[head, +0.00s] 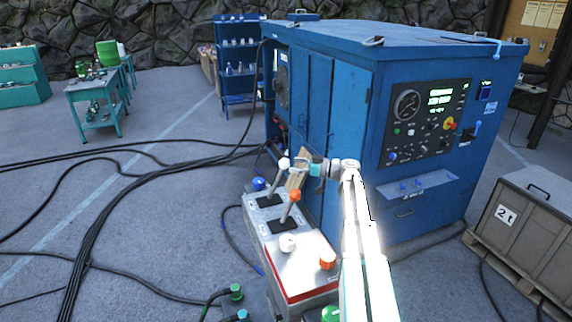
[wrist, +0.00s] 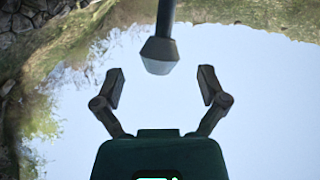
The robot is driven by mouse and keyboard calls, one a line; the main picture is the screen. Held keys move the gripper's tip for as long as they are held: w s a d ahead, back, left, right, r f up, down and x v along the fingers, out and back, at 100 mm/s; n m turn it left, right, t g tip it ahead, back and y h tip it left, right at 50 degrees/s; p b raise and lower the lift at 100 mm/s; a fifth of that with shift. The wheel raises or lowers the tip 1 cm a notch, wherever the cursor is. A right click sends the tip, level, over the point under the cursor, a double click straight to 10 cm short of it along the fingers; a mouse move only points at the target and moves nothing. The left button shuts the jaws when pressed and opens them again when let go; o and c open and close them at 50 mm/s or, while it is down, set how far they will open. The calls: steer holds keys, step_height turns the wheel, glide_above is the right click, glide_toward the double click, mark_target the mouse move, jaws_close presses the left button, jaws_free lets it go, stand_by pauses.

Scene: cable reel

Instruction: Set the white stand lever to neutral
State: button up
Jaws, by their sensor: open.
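The white stand lever has a white knob (head: 284,162) on a metal shaft and stands on the control stand (head: 300,265), leaning to the right in the head view. My gripper (head: 298,168) is open beside this knob, coming from the right. In the wrist view a pale conical knob (wrist: 159,54) on a dark shaft sits centred between the spread fingertips of my gripper (wrist: 160,76), slightly beyond them. The fingers do not touch it there. An orange-knobbed lever (head: 295,195) stands nearer on the same stand.
The stand also carries a blue knob (head: 258,184), a white knob (head: 288,243) and an orange knob (head: 327,260). A large blue cabinet (head: 345,100) rises close behind. Black cables (head: 105,205) lie on the floor at left. A crate (head: 525,225) stands at right.

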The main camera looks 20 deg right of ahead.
mark_target(285, 163)
steer(key=shift+x, duration=1.75)
